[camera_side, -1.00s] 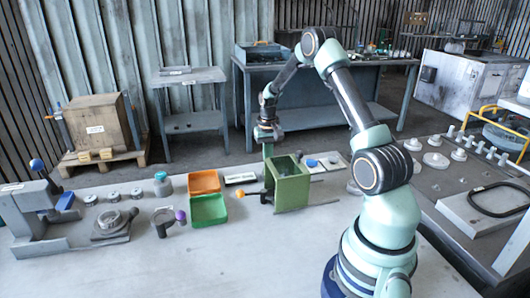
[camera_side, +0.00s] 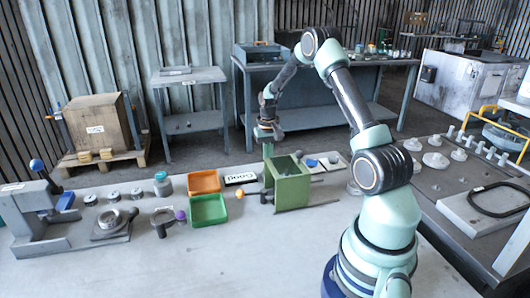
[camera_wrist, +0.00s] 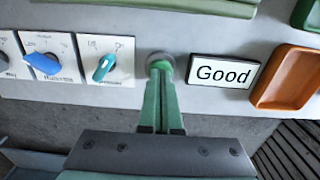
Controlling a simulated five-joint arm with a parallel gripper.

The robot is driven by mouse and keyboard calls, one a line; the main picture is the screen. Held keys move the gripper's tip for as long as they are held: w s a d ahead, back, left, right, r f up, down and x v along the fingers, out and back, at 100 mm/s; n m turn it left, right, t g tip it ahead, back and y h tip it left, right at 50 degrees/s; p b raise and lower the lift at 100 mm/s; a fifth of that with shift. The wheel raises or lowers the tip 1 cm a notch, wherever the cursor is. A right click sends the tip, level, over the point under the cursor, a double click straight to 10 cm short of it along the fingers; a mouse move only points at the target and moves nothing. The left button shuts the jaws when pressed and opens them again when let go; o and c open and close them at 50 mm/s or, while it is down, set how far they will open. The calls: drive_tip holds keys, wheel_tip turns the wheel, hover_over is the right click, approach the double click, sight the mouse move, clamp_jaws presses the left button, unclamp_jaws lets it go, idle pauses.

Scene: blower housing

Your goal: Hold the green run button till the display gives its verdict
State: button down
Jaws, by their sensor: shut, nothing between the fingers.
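The display (camera_wrist: 223,72) is a white plate in a black frame and reads "Good" in the wrist view. It also shows in the side view (camera_side: 240,178), left of the green box. My gripper (camera_wrist: 157,72) is shut and empty, with its fingertips at the round run button (camera_wrist: 159,58), just left of the display. Only the button's rim shows past the fingers, so I cannot tell if it is pressed in. In the side view my gripper (camera_side: 268,151) points down behind the open green box, which hides the button.
A blue knob (camera_wrist: 42,64) and a teal knob (camera_wrist: 105,67) sit on white plates left of the button. An orange tray (camera_wrist: 286,77) lies right of the display. The green box (camera_side: 291,186) stands in front of my gripper in the side view.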

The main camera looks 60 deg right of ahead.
drive_tip(key=shift+r, duration=0.1)
idle(0.5)
drive_tip(key=shift+r, duration=0.4)
idle(0.4)
drive_tip(key=shift+r, duration=3)
